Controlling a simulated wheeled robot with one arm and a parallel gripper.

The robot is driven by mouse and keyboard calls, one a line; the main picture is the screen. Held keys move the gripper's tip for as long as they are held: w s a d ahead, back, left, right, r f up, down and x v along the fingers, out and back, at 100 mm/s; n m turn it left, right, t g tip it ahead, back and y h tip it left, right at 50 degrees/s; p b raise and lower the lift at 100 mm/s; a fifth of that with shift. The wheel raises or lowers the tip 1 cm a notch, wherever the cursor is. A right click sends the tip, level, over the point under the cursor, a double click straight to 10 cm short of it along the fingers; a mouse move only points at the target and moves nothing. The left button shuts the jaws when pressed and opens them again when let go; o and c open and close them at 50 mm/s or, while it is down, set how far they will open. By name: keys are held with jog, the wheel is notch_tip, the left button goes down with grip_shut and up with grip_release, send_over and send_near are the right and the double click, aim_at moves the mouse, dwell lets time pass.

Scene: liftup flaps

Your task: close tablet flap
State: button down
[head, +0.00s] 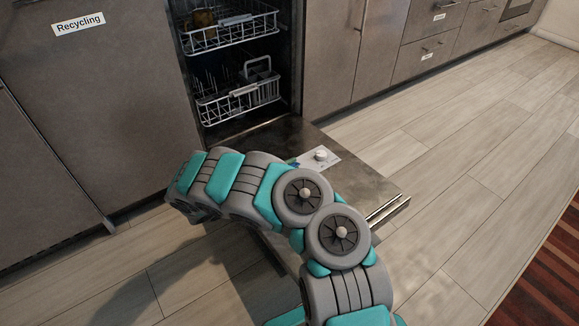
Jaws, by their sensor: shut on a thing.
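The dishwasher door (368,184) is folded down open, its inner face up and roughly level above the floor. A pale dispenser panel (333,164) with a round white knob (321,154) is set in that inner face. A small coloured patch shows at the panel's left edge. My arm covers the area in front of the panel, and I cannot make out the tablet flap or whether it is open. My arm reaches up from the bottom and bends left across the door. My gripper's fingers do not show; the arm's far end is left of the panel.
The open dishwasher holds an upper rack (229,33) and a lower rack (238,103), both inside. A cabinet front labelled Recycling (95,100) stands at the left. Drawers (429,52) run along the right. The wooden floor (480,150) right of the door is clear.

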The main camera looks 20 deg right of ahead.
jog(key=c, duration=0.8)
grip_release()
jog(key=shift+a, duration=0.1)
jog(key=shift+c, duration=0.2)
